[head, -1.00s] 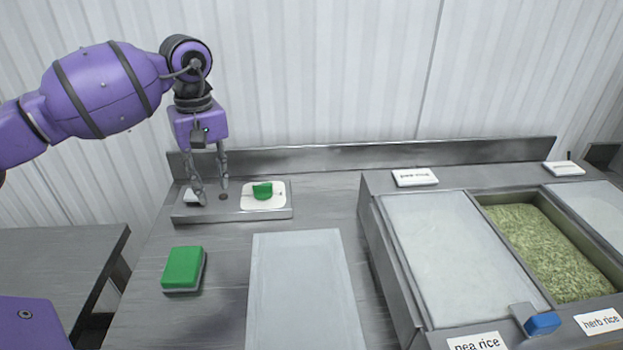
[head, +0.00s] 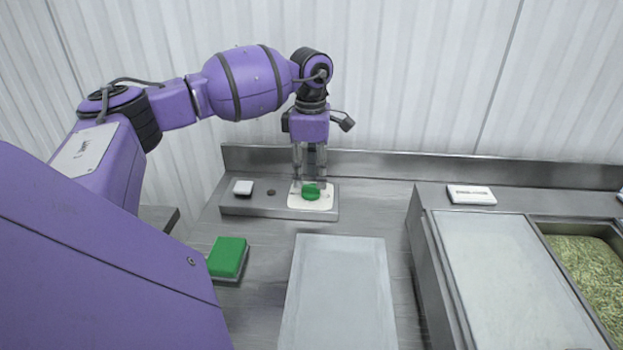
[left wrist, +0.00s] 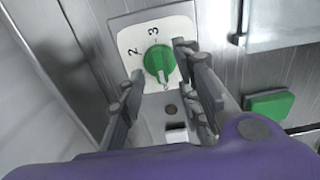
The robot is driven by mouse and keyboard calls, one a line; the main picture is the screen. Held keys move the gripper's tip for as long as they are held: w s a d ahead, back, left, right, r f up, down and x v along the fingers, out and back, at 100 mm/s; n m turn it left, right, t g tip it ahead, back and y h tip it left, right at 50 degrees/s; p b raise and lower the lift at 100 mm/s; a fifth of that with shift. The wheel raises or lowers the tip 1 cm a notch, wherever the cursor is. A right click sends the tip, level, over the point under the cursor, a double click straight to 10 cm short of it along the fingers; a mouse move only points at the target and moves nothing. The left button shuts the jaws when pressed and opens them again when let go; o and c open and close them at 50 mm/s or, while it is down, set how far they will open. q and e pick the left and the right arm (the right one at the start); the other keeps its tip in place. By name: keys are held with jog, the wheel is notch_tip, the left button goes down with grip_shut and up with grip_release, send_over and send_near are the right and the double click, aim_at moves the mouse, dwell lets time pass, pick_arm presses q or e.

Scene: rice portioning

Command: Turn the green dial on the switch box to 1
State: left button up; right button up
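The green dial (head: 311,191) sits on a white plate (head: 326,202) at the right end of the grey switch box (head: 240,208). In the left wrist view the dial (left wrist: 158,62) has a raised grip, and the numbers 2 and 3 show on the plate (left wrist: 130,36). The 1 cannot be made out. My left gripper (head: 309,180) points down over the dial. Its fingers are open, one on each side of the dial in the wrist view (left wrist: 160,85); I cannot tell whether they touch it. My right gripper is not in view.
A white switch (head: 243,187) and a dark round spot (head: 271,192) are on the box's left part. A green sponge-like block (head: 227,257) and a pale board (head: 338,295) lie in front. A metal backsplash (head: 400,165) runs behind.

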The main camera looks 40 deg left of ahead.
aim_at(311, 190)
pick_arm(q)
jog(key=shift+f, duration=1.25)
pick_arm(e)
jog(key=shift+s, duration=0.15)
pick_arm(q)
grip_shut()
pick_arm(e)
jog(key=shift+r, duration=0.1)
